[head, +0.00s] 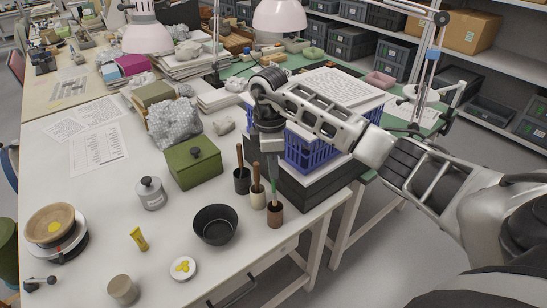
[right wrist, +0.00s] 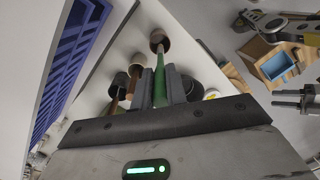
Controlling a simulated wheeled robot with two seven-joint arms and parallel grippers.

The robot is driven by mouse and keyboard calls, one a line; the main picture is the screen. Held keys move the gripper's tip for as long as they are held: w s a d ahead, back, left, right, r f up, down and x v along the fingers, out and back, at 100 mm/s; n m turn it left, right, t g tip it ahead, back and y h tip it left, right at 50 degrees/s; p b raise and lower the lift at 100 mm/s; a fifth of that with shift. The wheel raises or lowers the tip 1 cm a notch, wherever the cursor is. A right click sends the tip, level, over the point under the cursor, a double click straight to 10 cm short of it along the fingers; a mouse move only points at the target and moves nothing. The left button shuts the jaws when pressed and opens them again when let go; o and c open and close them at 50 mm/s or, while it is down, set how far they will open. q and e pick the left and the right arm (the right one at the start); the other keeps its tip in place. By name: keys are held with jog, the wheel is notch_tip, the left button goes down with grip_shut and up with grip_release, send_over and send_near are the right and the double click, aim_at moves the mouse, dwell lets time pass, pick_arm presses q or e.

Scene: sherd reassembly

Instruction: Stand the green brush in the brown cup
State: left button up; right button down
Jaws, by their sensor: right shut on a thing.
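My right gripper (head: 271,150) is shut on the green brush (head: 273,185), which hangs close to upright with its lower part down. The brown cup (head: 275,215) stands near the table's right edge, directly below the brush. In the head view the brush's lower end meets the cup's mouth. In the right wrist view the brush (right wrist: 160,90) runs from between the fingers to the brown cup (right wrist: 158,40). How deep its end sits inside the cup I cannot tell. My left gripper does not clearly show.
A dark cup (head: 242,182) and a cream cup (head: 258,199), each holding a brown-handled brush, stand close by at the left. A black bowl (head: 215,225) is left of the brown cup. A blue crate (head: 308,153) is behind. A green box (head: 193,166) stands farther left.

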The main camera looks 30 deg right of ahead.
aim_at(274, 189)
notch_tip(274, 189, down, 2)
jog(key=shift+f+b, duration=0.25)
jog(key=shift+b, duration=0.25)
jog(key=shift+f+b, duration=0.35)
jog(key=shift+f, duration=0.3)
jog(key=shift+f+b, duration=0.45)
jog(key=shift+f, duration=0.4)
pick_arm(q)
jog(key=shift+w+d+f, duration=0.2)
jog(key=shift+d+f, duration=0.15)
jog(key=shift+f, duration=0.25)
pick_arm(e)
jog(key=shift+f, duration=0.35)
jog(key=c, duration=1.3)
grip_release()
jog(key=shift+c, duration=0.2)
